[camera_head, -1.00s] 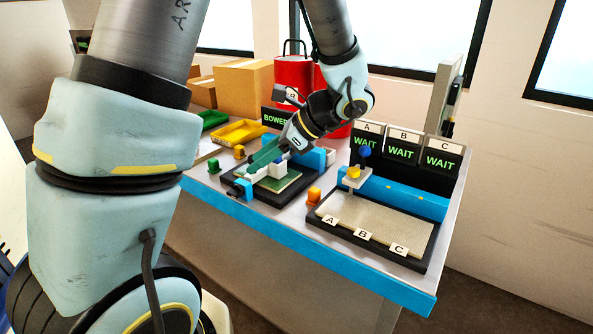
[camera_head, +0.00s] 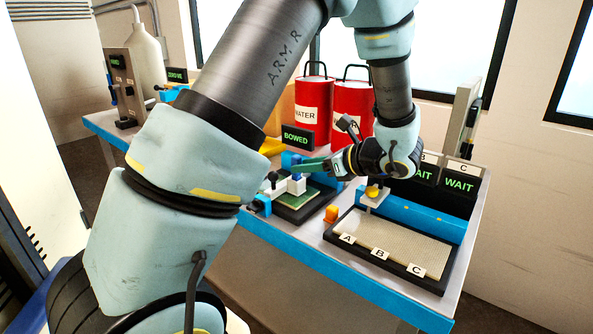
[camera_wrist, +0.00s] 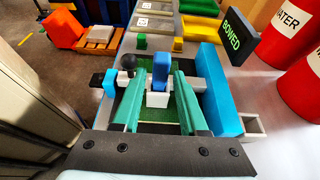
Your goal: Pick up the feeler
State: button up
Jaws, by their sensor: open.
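A small upright blue grip on a white block (camera_wrist: 158,99), which looks like the feeler (camera_wrist: 161,70), stands over a green board in a dark fixture. In the head view the white block (camera_head: 297,187) is partly covered by my gripper. My gripper (camera_wrist: 158,78) is open, with one green finger on each side of the blue grip. Gaps show between the grip and both fingers. In the head view my gripper (camera_head: 305,165) lies nearly level over the fixture (camera_head: 308,211). Any contact there cannot be told.
A tall blue bar (camera_wrist: 222,90) stands right of the fingers, and a black knob (camera_wrist: 128,61) on the left. A BOWED sign (camera_head: 297,138) and red WATER cans (camera_head: 352,104) stand behind. A mesh tray (camera_head: 398,238) marked A, B, C lies to the right.

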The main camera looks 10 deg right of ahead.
jog(key=shift+p+x, duration=0.35)
jog(key=shift+x, duration=1.55)
grip_shut()
